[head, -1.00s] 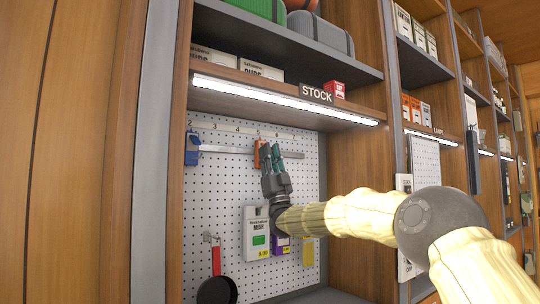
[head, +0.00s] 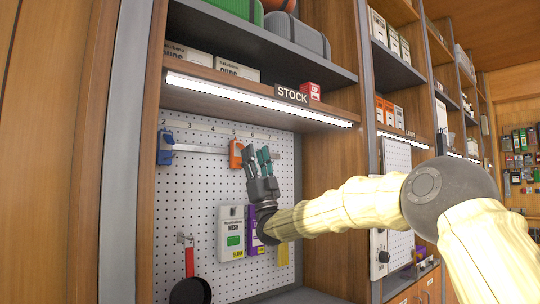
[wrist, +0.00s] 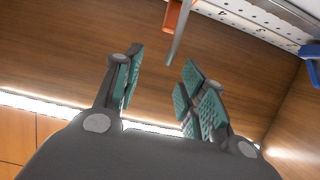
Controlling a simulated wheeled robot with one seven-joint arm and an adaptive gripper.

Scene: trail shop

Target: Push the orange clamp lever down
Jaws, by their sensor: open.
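The orange clamp (head: 236,154) sits on a grey bar (head: 204,148) in front of the pegboard. A blue clamp body (head: 165,148) is at the bar's left end. My gripper (head: 262,156) is open and empty, just right of the orange clamp and apart from it, with its teal-padded fingers pointing up. They hide part of the bar's right side. In the wrist view, the orange part (wrist: 174,15) shows at the top, beyond the fingertips (wrist: 163,65), with a thin grey piece beside it. I cannot tell the lever from the clamp body.
A lit shelf marked STOCK (head: 292,95) overhangs the pegboard (head: 195,195). Below the clamp hang a white box (head: 231,235), a purple pack (head: 252,236) and a red-handled pan (head: 189,290). A wooden side wall (head: 333,170) bounds the right.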

